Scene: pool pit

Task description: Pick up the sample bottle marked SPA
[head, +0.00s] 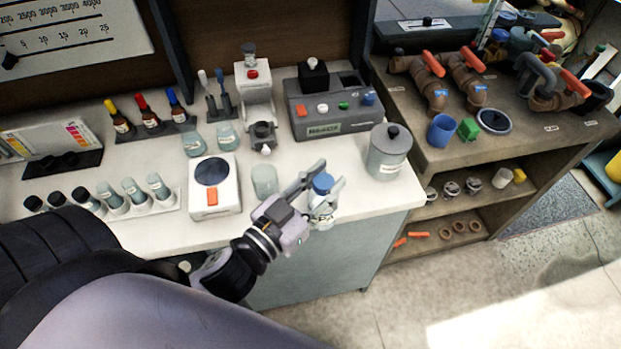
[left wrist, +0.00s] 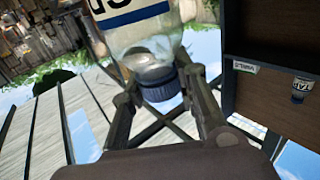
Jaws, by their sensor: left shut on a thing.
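My left gripper (head: 322,190) is shut on a clear bottle with a blue cap (head: 323,183), near the front edge of the counter. In the left wrist view the fingers of my left gripper (left wrist: 165,95) close around the dark blue cap (left wrist: 178,88). The bottle (left wrist: 145,45) appears inverted there, with a white and blue label; only part of the dark lettering shows, so I cannot read it in full. Whether the bottle still touches the counter is unclear. My right gripper is not in view.
A glass beaker (head: 264,180) stands close left of my left gripper, beside a white scale (head: 214,187). A grey lidded pot (head: 389,152) stands to the right. Behind is a grey device (head: 330,105). Vials (head: 130,192) line the left. Pipes (head: 462,72) lie on the right bench.

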